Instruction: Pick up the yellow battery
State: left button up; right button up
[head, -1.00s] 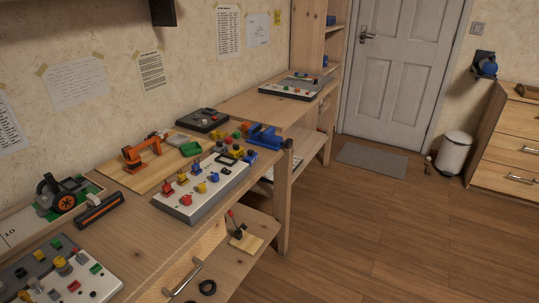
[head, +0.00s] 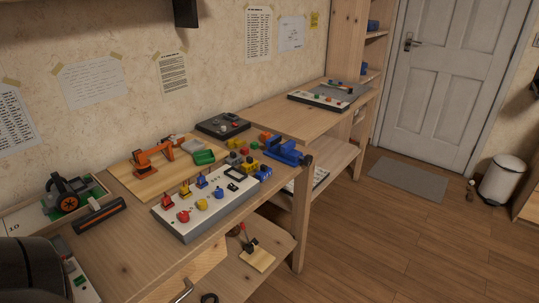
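No thing in view is clearly a yellow battery. Small yellow pieces (head: 248,164) stand in a group of coloured blocks beside the blue vise (head: 284,153) on the workbench (head: 125,235). Yellow knobs (head: 202,204) also sit on the white control panel (head: 205,204) at the front of the bench. They are too small to tell whether one is the battery. A dark rounded part of mine (head: 28,272) shows at the lower left corner. No gripper fingers are visible.
A dark box (head: 222,126) is behind. A lower shelf (head: 228,270) holds a small lever (head: 250,246).

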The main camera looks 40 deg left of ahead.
aim_at(252, 164)
jog(key=i, duration=3.1)
jog(key=u, duration=3.9)
